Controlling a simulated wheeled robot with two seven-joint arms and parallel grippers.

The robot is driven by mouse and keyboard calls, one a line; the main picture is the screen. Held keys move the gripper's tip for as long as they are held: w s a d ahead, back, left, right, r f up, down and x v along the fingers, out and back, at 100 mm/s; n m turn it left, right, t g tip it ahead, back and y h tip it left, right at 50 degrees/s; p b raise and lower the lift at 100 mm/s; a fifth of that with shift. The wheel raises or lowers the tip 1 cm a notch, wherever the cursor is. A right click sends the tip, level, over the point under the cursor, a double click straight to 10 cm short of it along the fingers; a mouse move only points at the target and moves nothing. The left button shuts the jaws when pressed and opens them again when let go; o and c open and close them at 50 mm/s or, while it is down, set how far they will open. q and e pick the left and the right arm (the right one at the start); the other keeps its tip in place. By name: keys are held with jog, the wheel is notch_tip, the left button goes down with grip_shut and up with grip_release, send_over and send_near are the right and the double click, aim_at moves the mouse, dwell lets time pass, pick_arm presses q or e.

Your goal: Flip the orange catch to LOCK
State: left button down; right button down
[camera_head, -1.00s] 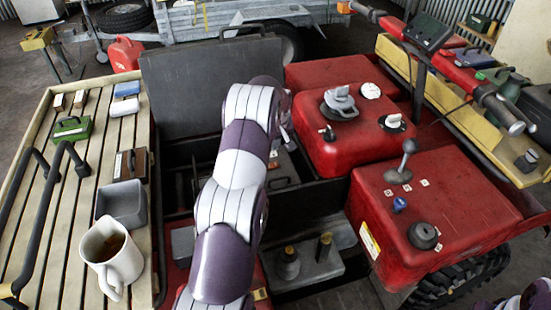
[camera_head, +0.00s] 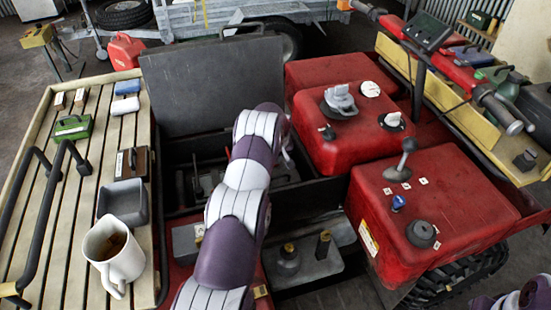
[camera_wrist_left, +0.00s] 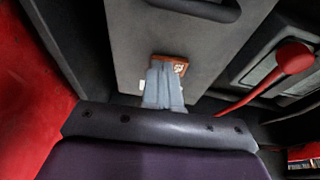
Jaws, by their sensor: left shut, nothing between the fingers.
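The orange catch (camera_wrist_left: 172,63) shows in the left wrist view as a small orange-brown block with a pale mark, on a grey panel (camera_wrist_left: 125,40). My left gripper (camera_wrist_left: 163,70) has its grey fingers together, with the tips right at the catch's near edge. I cannot tell whether they touch it. The fingers hide part of the catch, and its position is not readable. In the head view my left arm reaches over the open bay, and the arm hides most of the gripper (camera_head: 287,152). The catch is not distinguishable there. My right gripper is out of view.
A raised dark lid (camera_head: 215,85) stands behind the bay. Red housings with knobs and a lever (camera_head: 404,160) stand to the right. A slatted rack (camera_head: 75,255) with a mug (camera_head: 113,255) is at left. A red lever (camera_wrist_left: 292,60) is right of the fingers.

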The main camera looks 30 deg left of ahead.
pick_arm(q)
jog(key=shift+w+d+f+b, duration=0.1)
jog(key=shift+w+f+b, duration=0.05)
jog(key=shift+f+b, duration=0.45)
jog(key=shift+d+r+p, duration=0.1)
jog(key=shift+r+p, duration=0.25)
jog(key=shift+p, duration=0.05)
jog(key=shift+f, duration=0.1)
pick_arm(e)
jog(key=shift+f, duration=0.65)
